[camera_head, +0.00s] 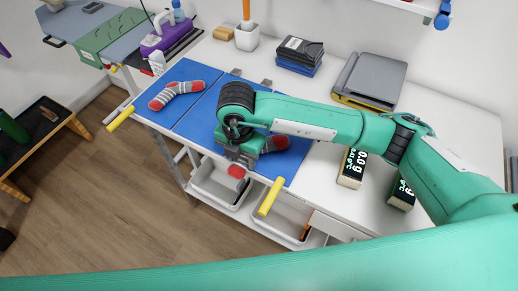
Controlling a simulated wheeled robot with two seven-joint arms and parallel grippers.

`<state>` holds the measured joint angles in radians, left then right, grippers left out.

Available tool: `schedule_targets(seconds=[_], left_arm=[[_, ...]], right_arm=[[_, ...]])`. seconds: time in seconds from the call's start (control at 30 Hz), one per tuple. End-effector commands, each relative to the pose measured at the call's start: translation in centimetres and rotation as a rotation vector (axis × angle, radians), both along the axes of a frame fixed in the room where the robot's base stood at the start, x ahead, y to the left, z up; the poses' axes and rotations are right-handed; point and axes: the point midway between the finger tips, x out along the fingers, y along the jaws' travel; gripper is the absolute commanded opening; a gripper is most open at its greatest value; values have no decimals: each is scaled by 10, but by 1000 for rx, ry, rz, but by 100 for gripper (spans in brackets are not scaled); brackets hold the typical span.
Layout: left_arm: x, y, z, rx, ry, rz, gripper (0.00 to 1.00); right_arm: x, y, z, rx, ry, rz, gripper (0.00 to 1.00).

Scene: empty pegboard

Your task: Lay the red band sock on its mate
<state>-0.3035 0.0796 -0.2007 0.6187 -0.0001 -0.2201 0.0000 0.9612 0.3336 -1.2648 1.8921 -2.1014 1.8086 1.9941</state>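A grey sock with red bands (176,93) lies flat on the left part of the blue board (197,122). A second grey and red sock (276,143) shows on the right part of the board, partly hidden by my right gripper. My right gripper (238,165) reaches over the board from the right, low at its front edge. A small red piece (236,171) shows at the gripper's end; I cannot tell whether it is part of a sock. The gripper's fingers are too hidden to tell open from shut. My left gripper is not in view.
Yellow handles (270,197) stick out from the board's front. Behind it stand a white cup (247,37), dark boxes (299,54) and a grey device (371,80). White bins (220,185) hang below.

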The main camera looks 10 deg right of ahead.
Motion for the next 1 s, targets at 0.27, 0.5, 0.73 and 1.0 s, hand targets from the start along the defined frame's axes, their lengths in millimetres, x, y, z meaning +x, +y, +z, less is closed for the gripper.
schedule_targets(seconds=[0.27,0.5,0.73,1.0], left_arm=[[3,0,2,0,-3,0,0],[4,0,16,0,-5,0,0],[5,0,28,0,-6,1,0],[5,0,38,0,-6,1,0]], right_arm=[[0,0,4,0,0,0,34],[0,0,27,0,-1,1,34],[0,0,49,0,-1,0,34],[0,0,71,-1,-1,0,34]])
